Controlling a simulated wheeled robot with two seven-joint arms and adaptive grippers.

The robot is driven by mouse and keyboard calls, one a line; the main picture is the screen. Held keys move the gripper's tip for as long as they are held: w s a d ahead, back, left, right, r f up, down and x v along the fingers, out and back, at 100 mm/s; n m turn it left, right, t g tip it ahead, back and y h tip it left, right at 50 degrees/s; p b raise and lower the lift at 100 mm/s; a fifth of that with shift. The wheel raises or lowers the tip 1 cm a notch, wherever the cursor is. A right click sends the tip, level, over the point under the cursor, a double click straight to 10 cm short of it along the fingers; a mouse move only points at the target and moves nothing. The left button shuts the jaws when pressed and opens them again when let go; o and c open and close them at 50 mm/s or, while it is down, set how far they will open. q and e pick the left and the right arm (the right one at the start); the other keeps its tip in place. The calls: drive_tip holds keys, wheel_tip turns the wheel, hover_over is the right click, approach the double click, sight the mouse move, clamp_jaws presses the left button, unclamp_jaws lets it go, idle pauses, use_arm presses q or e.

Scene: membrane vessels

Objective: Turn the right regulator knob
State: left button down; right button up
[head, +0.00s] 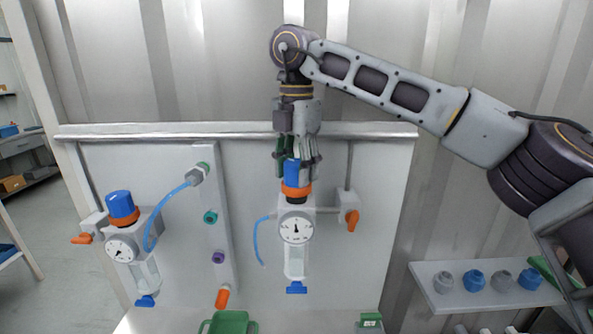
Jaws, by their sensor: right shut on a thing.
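The right regulator (295,226) is mounted on the grey panel, with a round white gauge and a clear bowl (294,262) below. Its blue knob (292,173) stands on top, above an orange ring (296,189). My right gripper (297,160) points straight down from above, with its fingers shut around the blue knob. The fingers hide part of the knob's top and sides. The left regulator (125,247) has its own blue knob (121,205), untouched. My left gripper is not in view.
An orange valve handle (351,219) sits close right of the right regulator. A blue hose (166,208) runs from the left regulator to a fitting on the upright manifold (220,236). A shelf (452,299) with several blue and grey caps is at the right. A green tray (229,321) lies below.

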sight(296, 161)
drive_tip(key=shift+m, duration=0.4)
drive_tip(key=o, duration=1)
wheel_tip(296, 161, up, 12)
idle(0.8)
idle(0.5)
